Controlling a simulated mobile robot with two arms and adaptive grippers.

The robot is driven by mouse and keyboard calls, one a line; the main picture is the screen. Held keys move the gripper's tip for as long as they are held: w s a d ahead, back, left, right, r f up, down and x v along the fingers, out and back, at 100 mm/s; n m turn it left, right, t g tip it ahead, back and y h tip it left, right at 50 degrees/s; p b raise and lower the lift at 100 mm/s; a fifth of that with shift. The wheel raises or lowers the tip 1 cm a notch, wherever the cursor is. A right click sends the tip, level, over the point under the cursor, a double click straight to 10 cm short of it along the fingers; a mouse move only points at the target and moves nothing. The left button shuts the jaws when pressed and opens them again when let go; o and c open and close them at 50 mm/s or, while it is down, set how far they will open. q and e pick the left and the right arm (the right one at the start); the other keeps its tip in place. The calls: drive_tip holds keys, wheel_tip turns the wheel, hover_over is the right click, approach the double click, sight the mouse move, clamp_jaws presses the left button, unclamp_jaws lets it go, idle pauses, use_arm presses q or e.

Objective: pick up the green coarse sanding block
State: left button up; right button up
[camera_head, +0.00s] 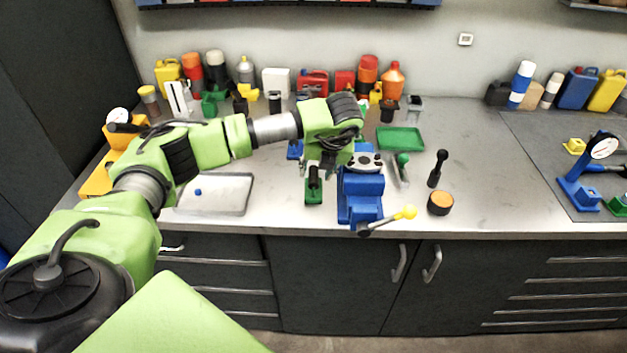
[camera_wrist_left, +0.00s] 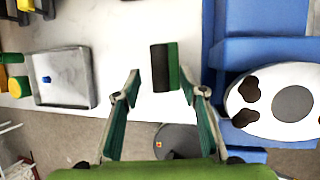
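A green block with a dark part (camera_head: 314,195) is on the bench just left of the blue vise (camera_head: 361,194). My left gripper (camera_head: 325,165) is over it and partly in front of it in the head view. In the left wrist view the block shows as a dark and green rectangle (camera_wrist_left: 160,68). My left gripper (camera_wrist_left: 163,93) is open there, with a finger to each side of the block's near end. The fingers look apart from the block, and nothing is held. My right gripper is not in view.
The blue vise stands close to the right of the block, its yellow-tipped handle (camera_head: 404,213) pointing right. A grey tray (camera_head: 236,203) lies to the left. A green-handled tool (camera_head: 402,160) and an orange-and-black round piece (camera_head: 440,203) are to the right. Bottles (camera_head: 391,80) line the back.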

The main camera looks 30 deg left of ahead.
sight(315, 175)
use_arm(q)
drive_tip(key=shift+p+x, duration=0.4)
drive_tip(key=shift+x, duration=0.7)
drive_tip(key=shift+w+a+f, duration=0.15)
drive_tip(key=shift+a+f, duration=0.05)
drive_tip(key=shift+f, duration=0.15)
drive_tip(key=shift+c, duration=0.7)
clamp_jaws()
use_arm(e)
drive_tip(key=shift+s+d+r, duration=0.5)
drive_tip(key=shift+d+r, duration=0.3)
use_arm(q)
drive_tip(key=shift+r, duration=0.1)
